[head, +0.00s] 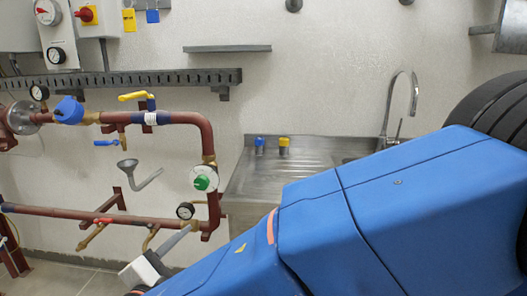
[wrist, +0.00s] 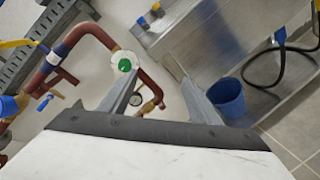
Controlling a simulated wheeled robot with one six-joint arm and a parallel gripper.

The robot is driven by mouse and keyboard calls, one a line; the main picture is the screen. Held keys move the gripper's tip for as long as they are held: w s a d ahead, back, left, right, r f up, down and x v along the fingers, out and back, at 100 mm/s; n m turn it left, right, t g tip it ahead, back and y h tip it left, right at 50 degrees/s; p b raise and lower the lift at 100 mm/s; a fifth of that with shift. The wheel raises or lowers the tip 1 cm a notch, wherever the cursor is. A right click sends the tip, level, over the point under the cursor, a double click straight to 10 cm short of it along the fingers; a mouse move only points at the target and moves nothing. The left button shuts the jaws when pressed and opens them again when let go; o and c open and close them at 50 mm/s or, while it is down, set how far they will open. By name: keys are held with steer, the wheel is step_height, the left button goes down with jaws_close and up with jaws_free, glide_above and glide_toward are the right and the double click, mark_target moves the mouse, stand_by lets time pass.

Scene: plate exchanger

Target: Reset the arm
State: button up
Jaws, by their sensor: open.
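My gripper (wrist: 160,92) is open in the wrist view, with its two grey fingers apart and nothing between them. In the head view part of my gripper (head: 168,254) shows low, in front of the lower pipe, and my blue arm hides much of the right side. In the wrist view one finger overlaps the red-brown pipe near a white disc with a green centre (wrist: 124,65). The same disc (head: 202,182) sits on the pipe bend in the head view. I cannot tell how far the fingers are from the pipe.
Red-brown pipework (head: 185,118) with a yellow-handled valve (head: 133,96) and gauges lines the left wall. A steel sink (head: 275,178) with a tap (head: 397,108) stands at the wall. A blue bucket (wrist: 227,97) and a black hose (wrist: 283,72) are right of the fingers in the wrist view.

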steer(key=w+d+f+m+g+h, duration=0.1)
steer(key=w+d+m+g, duration=0.15)
steer(key=d, duration=0.65)
steer(key=w+d+f+m+g+h, duration=0.1)
steer(key=d+f+m+g, duration=0.15)
steer(key=d, duration=0.65)
steer(key=w+d+m+g+h, duration=0.15)
steer(key=d+m+g, duration=0.25)
steer(key=d, duration=0.6)
steer(key=s+d+f+m+g+y, duration=0.1)
steer(key=s+d+f+m+y, duration=0.1)
steer(key=s+d+m+y, duration=0.2)
steer(key=s+d+f+m+g+y, duration=0.1)
steer(key=s+d+f+m+y, duration=0.1)
steer(key=s+d+m, duration=0.6)
steer(key=d+m+y, duration=0.1)
steer(key=d+m, duration=0.1)
steer(key=d, duration=0.1)
steer(key=shift+s+d+f+m+y, duration=0.3)
steer(key=shift+s+d+f+y, duration=0.05)
steer(key=shift+s+f, duration=0.05)
